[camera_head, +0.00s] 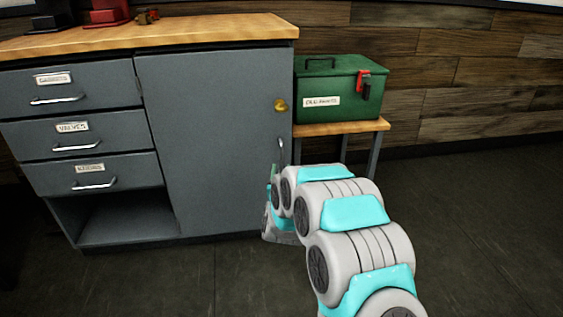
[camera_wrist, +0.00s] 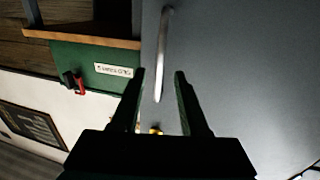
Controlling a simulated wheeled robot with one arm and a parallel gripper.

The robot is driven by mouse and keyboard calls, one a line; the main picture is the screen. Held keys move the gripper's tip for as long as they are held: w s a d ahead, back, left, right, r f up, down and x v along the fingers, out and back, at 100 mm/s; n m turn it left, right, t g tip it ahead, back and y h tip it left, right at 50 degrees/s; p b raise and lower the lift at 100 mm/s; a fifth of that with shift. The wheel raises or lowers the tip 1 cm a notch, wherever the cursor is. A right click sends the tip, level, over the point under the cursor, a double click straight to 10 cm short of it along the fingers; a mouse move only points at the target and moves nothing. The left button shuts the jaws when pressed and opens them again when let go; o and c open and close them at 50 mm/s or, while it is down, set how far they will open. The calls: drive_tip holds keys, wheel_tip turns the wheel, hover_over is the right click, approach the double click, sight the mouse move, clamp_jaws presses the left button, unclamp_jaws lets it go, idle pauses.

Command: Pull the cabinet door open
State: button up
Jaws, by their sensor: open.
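The grey cabinet door (camera_head: 205,140) is shut, flush with the cabinet front. Its upright silver handle (camera_head: 281,150) is at the door's right edge, below a round brass lock (camera_head: 281,105). My gripper is mostly hidden behind my arm in the head view. In the wrist view, my gripper (camera_wrist: 159,74) is open, with its two dark fingers apart. The handle (camera_wrist: 165,40) runs in the picture from beyond the fingertips down into the gap between them; I cannot tell whether it is between them in depth. The brass lock (camera_wrist: 156,129) shows near the finger bases.
Three labelled drawers (camera_head: 75,140) are left of the door, above an open shelf (camera_head: 125,220). A green toolbox (camera_head: 335,90) stands on a low wooden bench (camera_head: 350,127) right of the cabinet. The floor (camera_head: 470,220) at right is clear. Red equipment (camera_head: 97,12) stands on the worktop.

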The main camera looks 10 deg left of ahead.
sight(281, 161)
drive_tip(key=shift+w+a, duration=0.15)
drive_tip(key=shift+w, duration=1.25)
drive_tip(key=shift+w+a, duration=0.1)
drive_tip(key=shift+w, duration=1.25)
clamp_jaws()
drive_tip(key=shift+r, duration=0.1)
